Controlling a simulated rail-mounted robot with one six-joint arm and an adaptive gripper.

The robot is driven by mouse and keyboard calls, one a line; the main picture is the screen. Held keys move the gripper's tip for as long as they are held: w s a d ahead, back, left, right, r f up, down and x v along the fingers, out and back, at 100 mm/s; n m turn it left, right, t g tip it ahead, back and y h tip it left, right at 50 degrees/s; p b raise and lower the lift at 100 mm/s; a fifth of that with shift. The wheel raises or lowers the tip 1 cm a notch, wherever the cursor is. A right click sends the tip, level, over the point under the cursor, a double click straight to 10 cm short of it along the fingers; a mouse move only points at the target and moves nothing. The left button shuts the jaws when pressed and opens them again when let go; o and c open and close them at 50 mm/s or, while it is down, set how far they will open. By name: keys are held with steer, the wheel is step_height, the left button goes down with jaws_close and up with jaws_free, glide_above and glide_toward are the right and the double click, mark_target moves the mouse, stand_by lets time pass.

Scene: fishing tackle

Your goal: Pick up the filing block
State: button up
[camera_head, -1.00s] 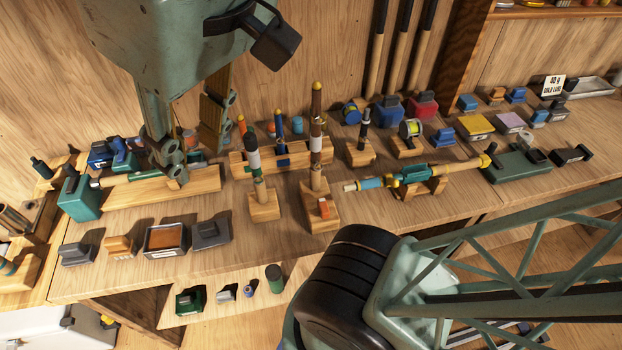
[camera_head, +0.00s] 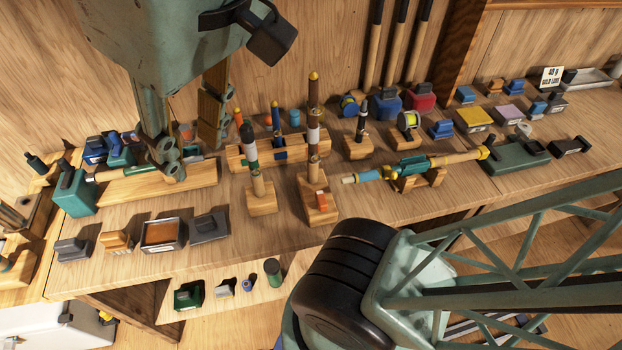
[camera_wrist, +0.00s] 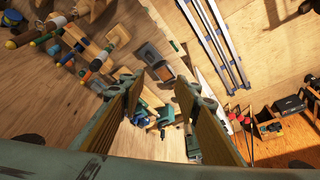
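My gripper (camera_head: 190,148) is open, its two fingers apart, above the bench at the left in the head view. The wrist view also shows the gripper (camera_wrist: 158,88) with nothing held between its fingers. I cannot tell for sure which piece is the filing block. Small blocks stand in a row near the bench's front edge: a grey one (camera_head: 72,249), an orange-brown one (camera_head: 116,242) and a dark grey one (camera_head: 208,228). A dark tray with brown filling (camera_head: 176,246) stands among them. My gripper touches none of these.
A long wooden stand with a green-handled tool (camera_head: 190,186) lies behind the row, beneath my gripper. A green block (camera_head: 75,193) is at its left. Upright rods in wooden stands (camera_head: 262,204) rise to the right. A lower shelf (camera_head: 215,302) holds several small items.

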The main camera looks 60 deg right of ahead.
steer(key=shift+s+f, duration=0.3)
steer(key=shift+f, duration=0.15)
steer(key=shift+w, duration=0.1)
